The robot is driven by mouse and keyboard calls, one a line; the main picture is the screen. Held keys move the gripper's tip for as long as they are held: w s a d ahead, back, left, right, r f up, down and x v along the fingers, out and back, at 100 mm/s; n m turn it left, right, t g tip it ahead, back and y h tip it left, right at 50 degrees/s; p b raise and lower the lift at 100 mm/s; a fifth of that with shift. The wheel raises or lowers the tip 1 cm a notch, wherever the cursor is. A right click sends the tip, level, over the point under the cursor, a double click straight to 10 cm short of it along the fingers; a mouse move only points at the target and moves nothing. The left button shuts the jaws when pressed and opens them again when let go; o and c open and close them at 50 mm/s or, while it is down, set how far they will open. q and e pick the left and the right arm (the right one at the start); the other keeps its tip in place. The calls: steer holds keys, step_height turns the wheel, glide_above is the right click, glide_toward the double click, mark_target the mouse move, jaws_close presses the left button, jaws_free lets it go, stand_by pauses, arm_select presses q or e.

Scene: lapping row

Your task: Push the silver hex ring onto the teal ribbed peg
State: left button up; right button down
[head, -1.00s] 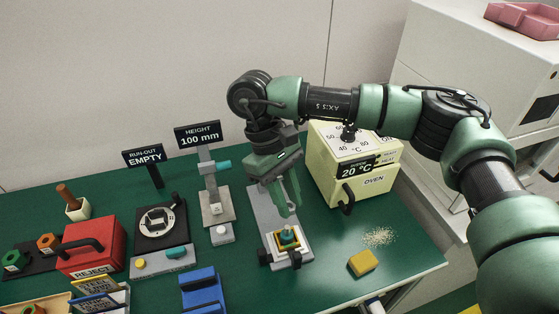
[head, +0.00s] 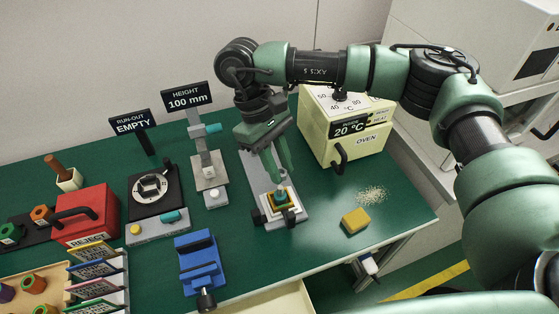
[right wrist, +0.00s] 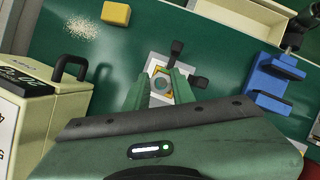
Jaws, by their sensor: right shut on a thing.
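The teal ribbed peg (head: 281,195) stands upright in a small pale fixture with a yellow edge (head: 280,209) on the green bench. My right gripper (head: 279,178) points down directly above the peg in the head view. Its fingers sit close together, shut on a small ring. In the right wrist view the silver hex ring (right wrist: 161,84) shows as a greyish round shape between the fingertips, in line with the fixture. The fingers partly hide the ring, and I cannot tell how far it sits over the peg. My left gripper is not in view.
The cream oven (head: 345,125) stands behind, to the right. A yellow block (head: 355,221) lies right of the fixture, beside spilled grains (head: 371,194). A blue vise (head: 199,264) and the height gauge (head: 209,170) stand to the left. The bench between them is clear.

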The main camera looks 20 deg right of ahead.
steer(key=shift+f+b, duration=0.4)
steer(key=shift+f, duration=1)
steer(key=shift+b, duration=0.55)
steer(key=shift+b, duration=0.55)
stand_by(0.6)
steer(key=shift+f, duration=0.1)
steer(key=shift+f+b, duration=0.35)
steer(key=shift+b, duration=0.1)
steer(key=shift+f, duration=0.1)
steer(key=shift+f, duration=0.1)
